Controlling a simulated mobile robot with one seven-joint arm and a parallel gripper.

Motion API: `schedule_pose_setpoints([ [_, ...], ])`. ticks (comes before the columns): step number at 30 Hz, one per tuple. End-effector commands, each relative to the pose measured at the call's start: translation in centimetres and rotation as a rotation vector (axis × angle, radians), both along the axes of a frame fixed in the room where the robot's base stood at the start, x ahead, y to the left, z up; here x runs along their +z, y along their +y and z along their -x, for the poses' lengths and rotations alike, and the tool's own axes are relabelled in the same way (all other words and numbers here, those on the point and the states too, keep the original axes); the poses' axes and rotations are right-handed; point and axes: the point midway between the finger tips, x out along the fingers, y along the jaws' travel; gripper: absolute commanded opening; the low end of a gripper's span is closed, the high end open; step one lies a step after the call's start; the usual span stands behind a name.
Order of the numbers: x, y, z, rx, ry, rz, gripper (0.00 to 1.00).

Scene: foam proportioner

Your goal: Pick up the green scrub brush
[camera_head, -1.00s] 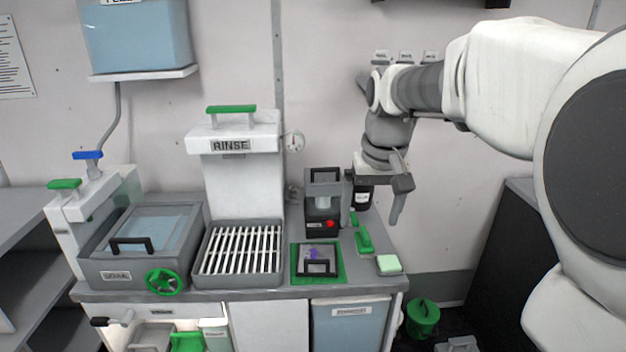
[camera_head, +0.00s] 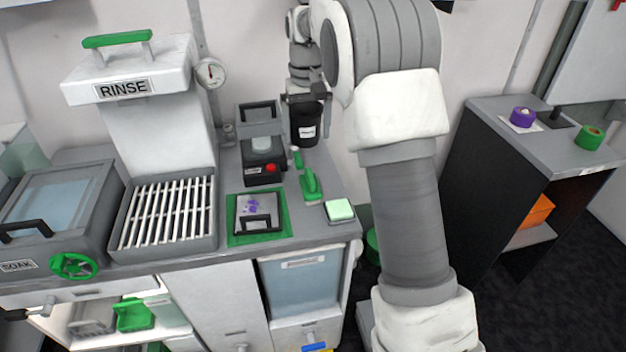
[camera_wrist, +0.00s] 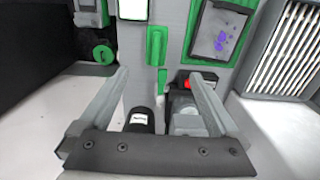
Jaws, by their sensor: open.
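In the wrist view the brush (camera_wrist: 156,47) is ahead of the fingertips, near the top middle. My gripper (camera_wrist: 156,76) is open with nothing between its fingers. In the head view my gripper (camera_head: 306,88) is above the back of the counter by a dark cup, behind the brush and apart from it; my arm partly hides it.
The device with a red button (camera_head: 261,147) and the dark labelled cup (camera_head: 304,124) stand close behind the brush. A green-framed plate (camera_head: 258,217) lies to the left.

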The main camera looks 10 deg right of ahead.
Motion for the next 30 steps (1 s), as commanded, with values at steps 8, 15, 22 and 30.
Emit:
schedule_pose_setpoints([
  [8,-3.9,0.0,-0.1,0.0,0.008,0.001,0.97],
  [15,-9.2,0.0,-0.1,0.0,0.007,0.001,0.97],
  [22,-12.2,0.0,-0.2,0.001,0.004,0.001,0.97],
  [30,-13.9,-0.4,-0.2,0.0,0.005,0.001,0.97],
])
